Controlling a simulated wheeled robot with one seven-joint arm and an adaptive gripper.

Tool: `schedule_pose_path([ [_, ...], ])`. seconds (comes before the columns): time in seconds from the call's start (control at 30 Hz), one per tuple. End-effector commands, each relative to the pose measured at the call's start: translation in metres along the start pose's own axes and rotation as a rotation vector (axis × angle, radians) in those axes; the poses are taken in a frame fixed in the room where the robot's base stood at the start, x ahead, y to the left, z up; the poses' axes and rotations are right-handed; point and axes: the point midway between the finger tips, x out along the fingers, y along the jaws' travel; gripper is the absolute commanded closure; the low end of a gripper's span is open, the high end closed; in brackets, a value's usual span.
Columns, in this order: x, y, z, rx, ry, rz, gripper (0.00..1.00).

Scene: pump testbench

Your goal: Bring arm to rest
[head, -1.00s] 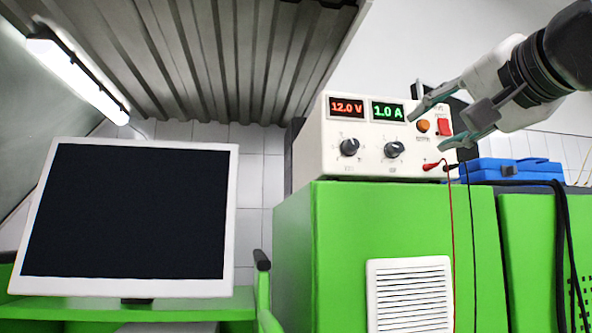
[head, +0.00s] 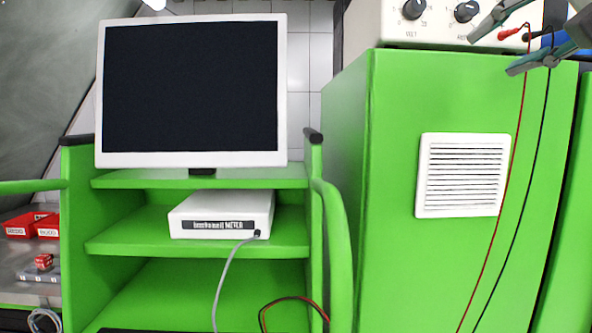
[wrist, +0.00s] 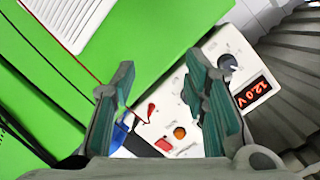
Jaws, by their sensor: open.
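My gripper (head: 520,42) is at the upper right of the head view, in front of the power supply (head: 396,22). Its two fingers are apart with nothing between them. In the wrist view my gripper (wrist: 160,95) is open too, and the power supply (wrist: 215,85) shows behind and between its fingers, with a lit red 12.0 V display, a knob, an orange button and a red switch. The upper part of the power supply is cut off in the head view.
A green cabinet (head: 390,240) with a white vent (head: 463,175) bears the power supply; red and black leads hang down its front. A monitor (head: 190,90) stands on a green shelf, above a white meter box (head: 222,214). Red bins (head: 30,225) sit at the far left.

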Motion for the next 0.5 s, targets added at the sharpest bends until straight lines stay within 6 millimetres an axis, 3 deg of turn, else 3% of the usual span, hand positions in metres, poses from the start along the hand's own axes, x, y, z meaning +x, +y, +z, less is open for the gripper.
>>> schedule_pose_path([
  [0.03,0.005,0.014,0.029,-0.050,-0.079,0.045,0.59],
  [0.17,0.011,0.060,0.107,-0.204,-0.289,0.165,0.59],
  [0.3,-0.005,0.114,0.186,-0.384,-0.517,0.281,0.59],
  [0.4,-0.026,0.152,0.231,-0.507,-0.668,0.352,0.59],
  [0.5,-0.048,0.183,0.262,-0.608,-0.785,0.404,0.59],
])
